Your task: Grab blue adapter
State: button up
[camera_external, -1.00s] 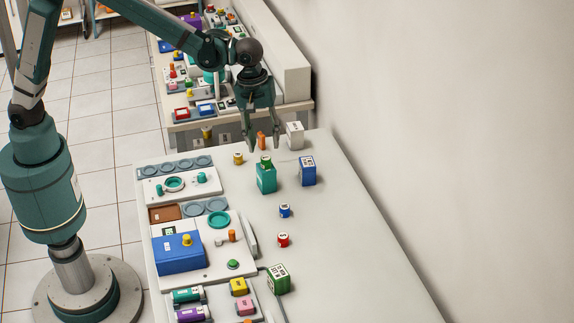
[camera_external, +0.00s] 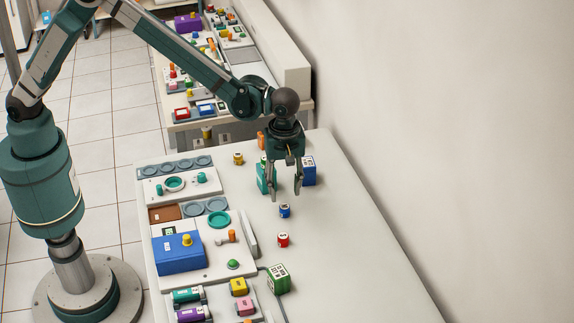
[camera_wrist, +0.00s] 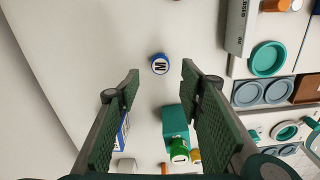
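The blue adapter (camera_external: 285,211) is a small blue cylinder with a white label, standing on the white table. In the wrist view the blue adapter (camera_wrist: 160,64) shows its top, marked "M", just beyond and between the fingertips. My gripper (camera_external: 285,196) is open and empty, pointing down above the table, close behind the adapter. In the wrist view my gripper (camera_wrist: 160,78) has its two green pads wide apart, with nothing between them.
A red adapter (camera_external: 283,240) stands in front of the blue one. A device panel (camera_external: 205,269) lies left. The table's right side is clear.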

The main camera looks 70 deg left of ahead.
aim_at(285, 206)
jog(key=shift+f, duration=1.25)
jog(key=shift+d+f+b, duration=0.1)
jog(key=shift+f+b, duration=0.4)
jog(key=shift+f, duration=2.15)
jog(key=c, duration=1)
